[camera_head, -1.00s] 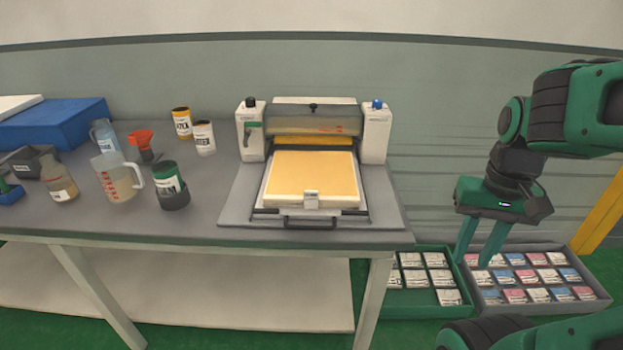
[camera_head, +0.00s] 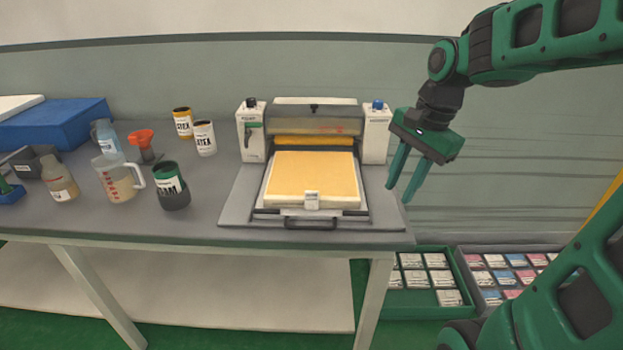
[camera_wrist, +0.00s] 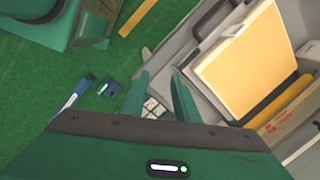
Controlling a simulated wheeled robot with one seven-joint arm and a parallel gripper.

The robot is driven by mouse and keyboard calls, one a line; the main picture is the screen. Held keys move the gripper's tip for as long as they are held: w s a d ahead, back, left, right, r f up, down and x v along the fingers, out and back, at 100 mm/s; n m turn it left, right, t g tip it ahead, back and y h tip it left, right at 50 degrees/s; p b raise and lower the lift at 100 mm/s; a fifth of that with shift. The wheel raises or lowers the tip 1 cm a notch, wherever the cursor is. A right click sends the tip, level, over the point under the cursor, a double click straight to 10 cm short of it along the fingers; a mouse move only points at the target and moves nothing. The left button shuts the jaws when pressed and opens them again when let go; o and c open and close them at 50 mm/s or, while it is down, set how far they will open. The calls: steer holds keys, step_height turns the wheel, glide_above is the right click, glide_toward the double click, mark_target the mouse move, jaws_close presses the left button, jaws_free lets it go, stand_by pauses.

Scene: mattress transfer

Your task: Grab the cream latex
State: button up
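The cream latex can (camera_head: 205,138), a pale can with a white label reading "ATEX", stands upright at the back of the table, left of the press. A yellow can (camera_head: 182,122) with a similar label stands just behind and left of it. My gripper (camera_head: 398,194) is open and empty, in the air by the right side of the press, far to the right of the cream can. In the wrist view its two fingers (camera_wrist: 160,76) are apart with nothing between them. The cream can does not show in the wrist view.
The press (camera_head: 251,131) holds a yellow slab (camera_head: 315,175) between my gripper and the cans. A green crate (camera_head: 400,304) sits low at right.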

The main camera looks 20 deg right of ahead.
steer(key=w+a+r+m+y, duration=0.3)
steer(key=w+a+m, duration=0.4)
steer(key=w+a, duration=0.45)
glide_toward(315, 187)
steer(key=s+a+f, duration=0.4)
steer(key=a+f, duration=0.1)
steer(key=shift+s+a, duration=0.15)
steer(key=shift+a, duration=0.1)
steer(key=shift+r, duration=0.1)
jaws_close()
stand_by(0.8)
